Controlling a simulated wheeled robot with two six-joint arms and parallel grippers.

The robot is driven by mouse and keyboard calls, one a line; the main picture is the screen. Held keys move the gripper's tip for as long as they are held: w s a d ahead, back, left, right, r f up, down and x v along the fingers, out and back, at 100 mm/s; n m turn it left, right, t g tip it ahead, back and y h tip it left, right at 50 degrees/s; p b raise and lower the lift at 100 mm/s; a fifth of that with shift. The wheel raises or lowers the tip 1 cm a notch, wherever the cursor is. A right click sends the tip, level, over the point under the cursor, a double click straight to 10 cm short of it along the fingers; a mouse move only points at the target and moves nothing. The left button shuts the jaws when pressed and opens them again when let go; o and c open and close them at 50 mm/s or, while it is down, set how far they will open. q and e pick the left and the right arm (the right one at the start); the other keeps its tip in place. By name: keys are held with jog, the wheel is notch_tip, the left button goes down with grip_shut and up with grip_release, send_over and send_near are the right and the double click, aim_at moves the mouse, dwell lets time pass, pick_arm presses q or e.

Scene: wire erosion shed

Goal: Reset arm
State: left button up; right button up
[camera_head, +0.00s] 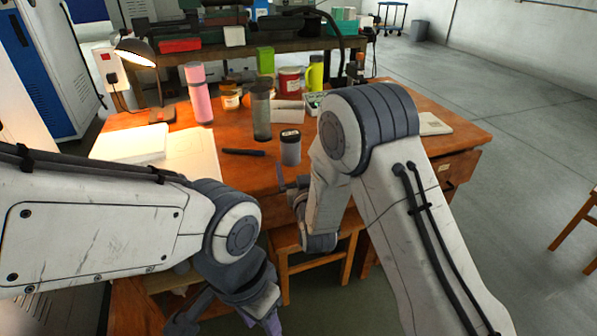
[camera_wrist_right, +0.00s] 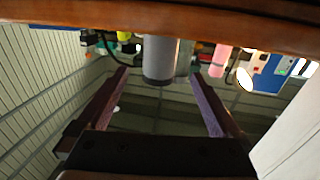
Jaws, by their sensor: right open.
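My right gripper (camera_head: 290,184) is at the front edge of the wooden table, below my folded right arm. In the right wrist view, which is upside down, its two fingers (camera_wrist_right: 159,74) are open and apart, with nothing held. A grey jar with a dark lid (camera_head: 290,147) stands upright on the table just beyond this gripper. It also shows in the wrist view as a grey cylinder (camera_wrist_right: 160,57), between the finger directions. My left gripper (camera_head: 228,318) is low at the bottom of the head view, partly cut off, with its fingers spread and nothing seen between them.
The table (camera_head: 225,160) holds a pink bottle (camera_head: 201,95), a grey-green tumbler (camera_head: 261,112), a black marker-like object (camera_head: 243,152), a lit lamp (camera_head: 137,53) and papers (camera_head: 190,152). A wooden stool (camera_head: 285,262) stands below its front edge. Open floor (camera_head: 510,130) lies to the right.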

jog(key=shift+s+d, duration=0.2)
jog(key=shift+s, duration=0.75)
jog(key=shift+d, duration=0.1)
jog(key=s+d+f+m+g+h, duration=0.15)
jog(key=s+d+f+g, duration=0.25)
jog(key=s+d+g, duration=0.5)
jog(key=s+d+g+h, duration=0.1)
jog(key=s+d+g, duration=0.2)
jog(key=s, duration=0.5)
jog(key=s+d+g, duration=0.3)
jog(key=s+d, duration=0.1)
jog(key=s, duration=0.3)
jog(key=s+a+r+n+g, duration=0.1)
jog(key=s+a+r+n, duration=0.25)
jog(key=s+a, duration=0.35)
jog(key=s+a+r+n+g, duration=0.2)
jog(key=s+a+n, duration=0.2)
jog(key=s+a, duration=0.3)
notch_tip(320, 180, up, 20)
jog(key=p, duration=2)
jog(key=shift+w+d+m+y, duration=0.15)
jog(key=shift+d+m+y, duration=0.15)
jog(key=shift+d+y, duration=0.1)
